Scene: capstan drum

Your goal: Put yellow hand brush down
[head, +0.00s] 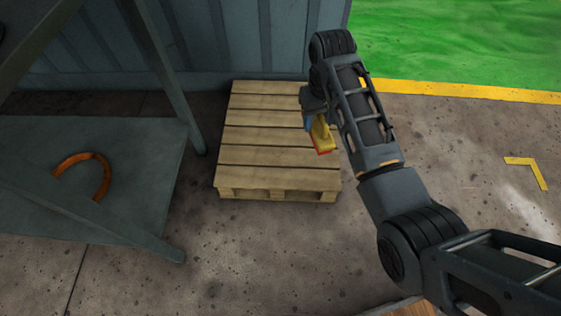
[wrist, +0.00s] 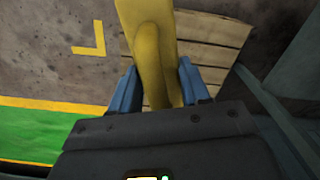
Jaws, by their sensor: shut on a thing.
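The yellow hand brush (head: 321,134) hangs from my gripper (head: 309,123) in the head view, with a red part at its lower end. It appears over the right side of a wooden pallet (head: 262,158); how high above the slats it is I cannot tell. In the wrist view the brush's yellow body (wrist: 150,50) runs up from between the two blue fingers of my gripper (wrist: 154,92), which are shut on it. The brush's far end is out of the wrist view. The pallet also shows behind the brush in the wrist view (wrist: 205,55).
A grey metal table (head: 130,150) with an orange curved piece (head: 85,176) on its lower shelf stands left of the pallet. A blue-grey corrugated wall (head: 220,45) is behind the pallet. The pallet's slats look bare. Speckled floor (head: 290,250) is open in front.

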